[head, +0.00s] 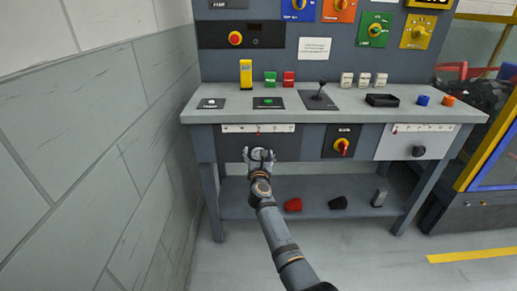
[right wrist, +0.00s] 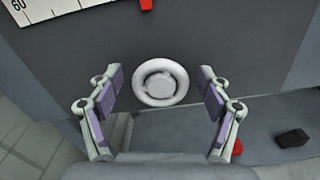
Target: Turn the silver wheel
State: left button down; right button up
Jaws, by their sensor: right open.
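The silver wheel (right wrist: 160,80) is a round light-grey disc with a raised hub on a dark front panel. In the right wrist view it sits between the two fingers of my right gripper (right wrist: 160,95), a little beyond their tips, with a gap on each side. My right gripper is open and empty. In the head view my right gripper (head: 261,156) is in front of the left part of the bench front and mostly hides the wheel. A white scale strip (head: 258,128) with a red pointer lies above the wheel. My left gripper is not in view.
The bench top (head: 340,117) carries buttons, a joystick (head: 320,92) and small blocks. Loose items, including a red one (head: 293,205), lie on the shelf below. A wall (head: 100,130) stands at left.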

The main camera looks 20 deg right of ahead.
aim_at(259, 127)
notch_tip(259, 127, up, 10)
jog(key=shift+f, duration=0.25)
jog(key=shift+s, duration=0.1)
